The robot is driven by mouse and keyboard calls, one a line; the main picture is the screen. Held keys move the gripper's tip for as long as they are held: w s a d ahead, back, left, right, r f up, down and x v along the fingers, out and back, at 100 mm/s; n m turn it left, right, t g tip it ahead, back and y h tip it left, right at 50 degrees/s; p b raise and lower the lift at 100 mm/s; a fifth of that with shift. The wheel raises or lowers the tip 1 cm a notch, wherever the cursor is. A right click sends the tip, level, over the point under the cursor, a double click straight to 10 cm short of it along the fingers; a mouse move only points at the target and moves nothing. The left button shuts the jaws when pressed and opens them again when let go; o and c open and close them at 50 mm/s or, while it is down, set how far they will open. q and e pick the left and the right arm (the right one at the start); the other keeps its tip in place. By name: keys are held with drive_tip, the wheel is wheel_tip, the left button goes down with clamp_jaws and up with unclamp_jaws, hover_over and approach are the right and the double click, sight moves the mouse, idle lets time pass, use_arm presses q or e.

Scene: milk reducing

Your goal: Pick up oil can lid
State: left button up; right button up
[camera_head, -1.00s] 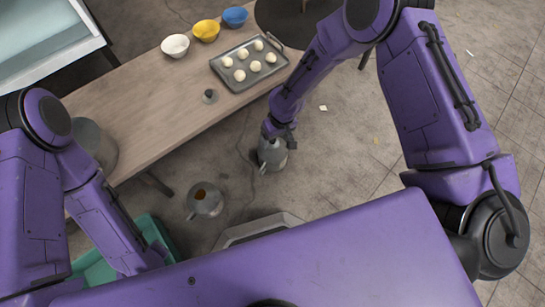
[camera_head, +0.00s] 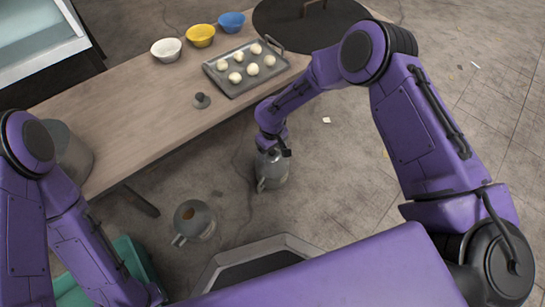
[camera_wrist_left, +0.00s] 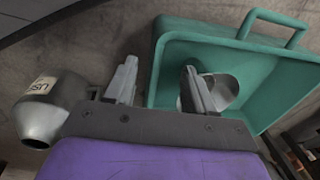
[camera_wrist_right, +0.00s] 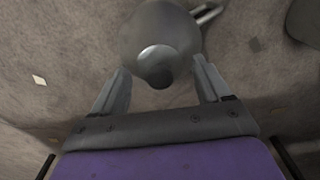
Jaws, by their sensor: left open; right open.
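A grey metal can (camera_head: 270,178) stands on the floor below my right gripper (camera_head: 272,147). In the right wrist view, the can (camera_wrist_right: 135,35) has a round grey lid or cap (camera_wrist_right: 157,62) on top, between the fingers. My right gripper (camera_wrist_right: 157,82) is open around or just above this cap; contact cannot be told. A second grey can (camera_head: 193,222), its top open with brown inside, stands to the left on the floor. My left gripper (camera_wrist_left: 158,85) is open and empty in the left wrist view, near a teal crate; it is hidden in the head view.
The teal crate (camera_wrist_left: 290,60) holds a metal piece (camera_wrist_left: 222,92). A labelled metal can (camera_wrist_left: 45,110) is beside it.

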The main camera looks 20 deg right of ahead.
drive_tip(key=shift+s+f, duration=0.1)
drive_tip(key=shift+f, duration=0.05)
clamp_jaws()
idle(0.4)
